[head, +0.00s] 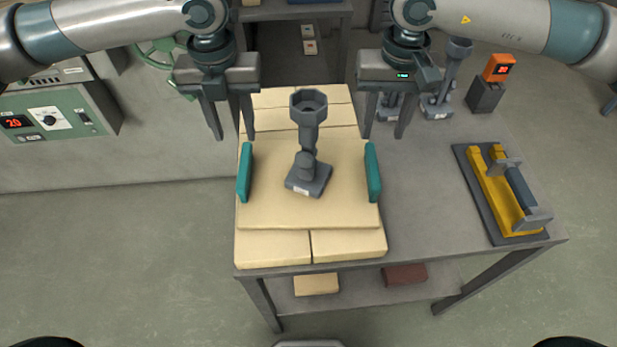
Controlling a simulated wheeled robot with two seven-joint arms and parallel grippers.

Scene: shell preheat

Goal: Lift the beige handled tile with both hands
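The beige tile (270,205) lies flat on a layer of beige bricks on the grey table. It has a teal handle (245,172) on its left side and another teal handle (373,172) on its right side. A grey stand with an octagonal cup top (309,150) is on or in front of the tile's middle. My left gripper (234,136) is open and empty, above and behind the left handle. My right gripper (383,135) is open and empty, above and behind the right handle. Neither gripper appears to touch a handle.
A yellow fixture with a grey bar (490,185) lies on a dark plate at the table's right. Another grey stand (442,100) and an orange display (497,68) are behind it. A green control panel (60,125) is at left. Bare table (425,215) lies right of the bricks.

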